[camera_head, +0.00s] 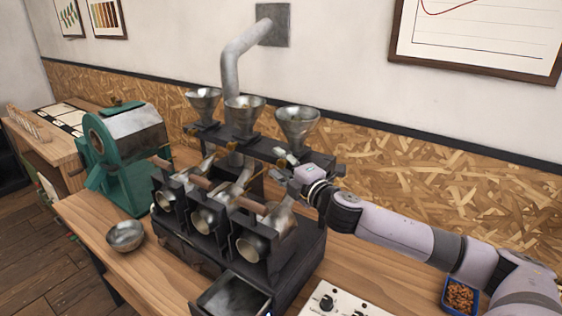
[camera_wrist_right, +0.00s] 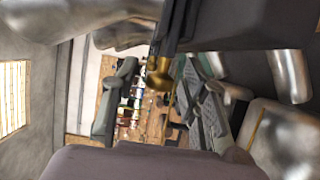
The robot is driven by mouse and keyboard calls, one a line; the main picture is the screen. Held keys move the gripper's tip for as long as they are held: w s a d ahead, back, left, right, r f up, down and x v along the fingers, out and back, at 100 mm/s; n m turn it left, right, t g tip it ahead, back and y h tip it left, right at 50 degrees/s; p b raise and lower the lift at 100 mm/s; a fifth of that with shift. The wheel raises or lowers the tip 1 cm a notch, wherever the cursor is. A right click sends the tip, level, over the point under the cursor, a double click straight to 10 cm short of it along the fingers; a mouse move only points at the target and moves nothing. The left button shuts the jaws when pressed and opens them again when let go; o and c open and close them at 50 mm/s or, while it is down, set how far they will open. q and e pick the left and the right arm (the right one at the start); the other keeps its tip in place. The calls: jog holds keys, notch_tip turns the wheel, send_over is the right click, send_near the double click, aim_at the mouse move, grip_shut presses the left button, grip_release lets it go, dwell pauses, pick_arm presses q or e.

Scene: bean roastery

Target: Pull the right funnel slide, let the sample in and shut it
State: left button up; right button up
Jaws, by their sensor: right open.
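The right funnel (camera_head: 297,122) is a metal cone on the dark rack above the rightmost of three small roaster drums (camera_head: 250,247). My right gripper (camera_head: 283,168) is just below this funnel, at the front edge of the rack. Its two fingers are apart in the right wrist view (camera_wrist_right: 160,105). A brass knob (camera_wrist_right: 158,75), which looks like the slide's pull, shows between and beyond the fingers. I cannot tell whether they touch it. The gripper hides the right slide in the head view, so its position is unclear. My left gripper is out of view.
Two more funnels (camera_head: 245,112) stand to the left on the same rack. A green roaster (camera_head: 120,150) and a metal bowl (camera_head: 125,236) are at left.

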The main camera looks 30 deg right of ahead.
jog(key=shift+c, duration=0.2)
grip_shut()
dwell(0.4)
dwell(0.4)
